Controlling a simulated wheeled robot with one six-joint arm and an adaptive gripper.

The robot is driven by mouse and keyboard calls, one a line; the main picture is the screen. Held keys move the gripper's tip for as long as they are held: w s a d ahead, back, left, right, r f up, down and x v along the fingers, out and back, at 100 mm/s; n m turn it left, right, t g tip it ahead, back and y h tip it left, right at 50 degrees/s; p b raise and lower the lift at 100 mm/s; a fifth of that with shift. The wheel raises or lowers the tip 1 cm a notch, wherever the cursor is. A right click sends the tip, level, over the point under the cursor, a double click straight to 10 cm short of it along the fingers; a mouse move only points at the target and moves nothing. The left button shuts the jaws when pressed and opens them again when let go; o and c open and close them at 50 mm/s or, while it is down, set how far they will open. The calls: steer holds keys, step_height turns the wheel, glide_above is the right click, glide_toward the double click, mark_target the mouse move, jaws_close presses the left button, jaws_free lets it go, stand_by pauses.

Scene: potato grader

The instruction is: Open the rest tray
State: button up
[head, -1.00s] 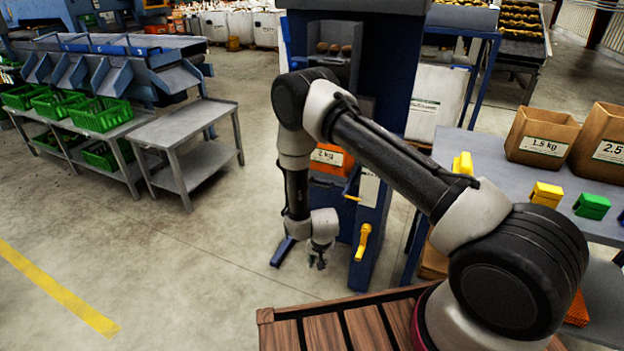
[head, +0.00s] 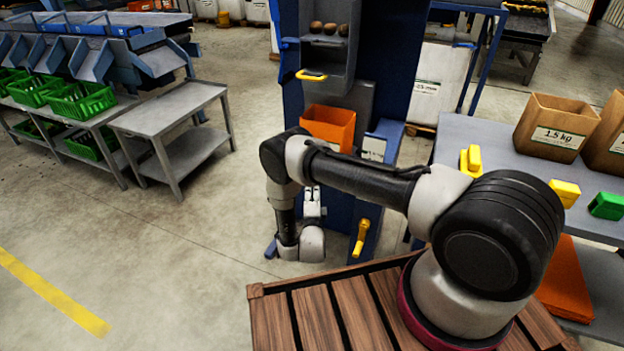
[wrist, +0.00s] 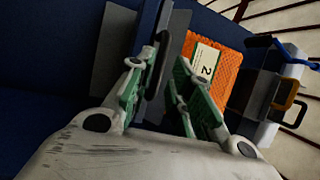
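A blue machine column (head: 388,60) stands ahead. Its upper grey tray (head: 330,62) holds several potatoes and has a yellow handle (head: 311,75) on its front; the handle also shows at the right of the wrist view (wrist: 286,95). A second yellow handle (head: 361,237) sits low on the column. No readable label marks either as the rest tray. My gripper (head: 312,195) is before the lower column, below the orange box (head: 328,126), partly behind my arm. In the wrist view its green-padded fingers (wrist: 172,75) are apart, with nothing seen gripped.
The orange box, labelled 2 in the wrist view (wrist: 212,65), sits between the two yellow handles. A grey table (head: 480,135) with paper bags (head: 556,125) stands right. A grey side table (head: 170,110) stands left. The floor between is clear.

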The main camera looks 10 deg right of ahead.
steer(key=x, duration=0.5)
steer(key=shift+w, duration=0.2)
jaws_close()
